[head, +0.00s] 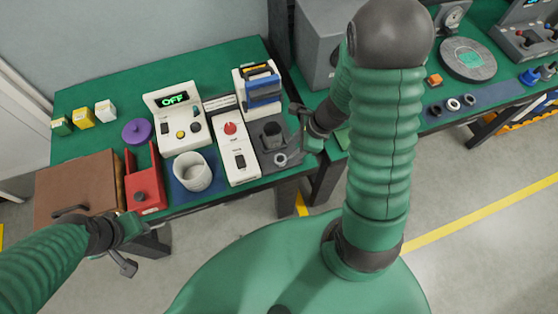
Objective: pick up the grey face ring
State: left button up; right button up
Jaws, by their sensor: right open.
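A small light grey ring (280,159) lies at the front of the dark grey plate on the left table; it looks like the grey face ring. My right gripper (296,132) is open beside that plate's right edge, close to the ring, with nothing seen between its fingers. Whether a finger touches the ring I cannot tell. My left gripper (135,246) is open and empty in front of the left table, below the red box.
A dark cylinder (272,133) stands behind the ring. A white switch unit (236,150), white cup (192,174) and red box (145,190) stand to its left. More small rings, one pale (453,104), lie on a blue mat on the right table.

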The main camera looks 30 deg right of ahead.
send_near(279, 161)
jog(key=shift+w+b+x, duration=0.25)
jog(key=shift+b+x, duration=0.15)
jog(key=shift+x, duration=0.75)
jog(key=x, duration=0.1)
jog(key=b+x, duration=0.1)
jog(key=x, duration=0.1)
jog(key=shift+s+f, duration=0.25)
jog(key=shift+f, duration=0.1)
jog(key=shift+w+a+f, duration=0.1)
jog(key=shift+f, duration=0.1)
pick_arm(q)
jog(key=x, duration=0.3)
jog(key=shift+w+d, duration=0.1)
jog(key=shift+w, duration=0.05)
pick_arm(e)
jog(key=shift+w+a, duration=0.1)
jog(key=shift+c, duration=0.9)
jog(key=c, duration=0.7)
pick_arm(q)
jog(key=shift+d, duration=0.1)
pick_arm(e)
grip_shut()
jog(key=shift+r, duration=0.15)
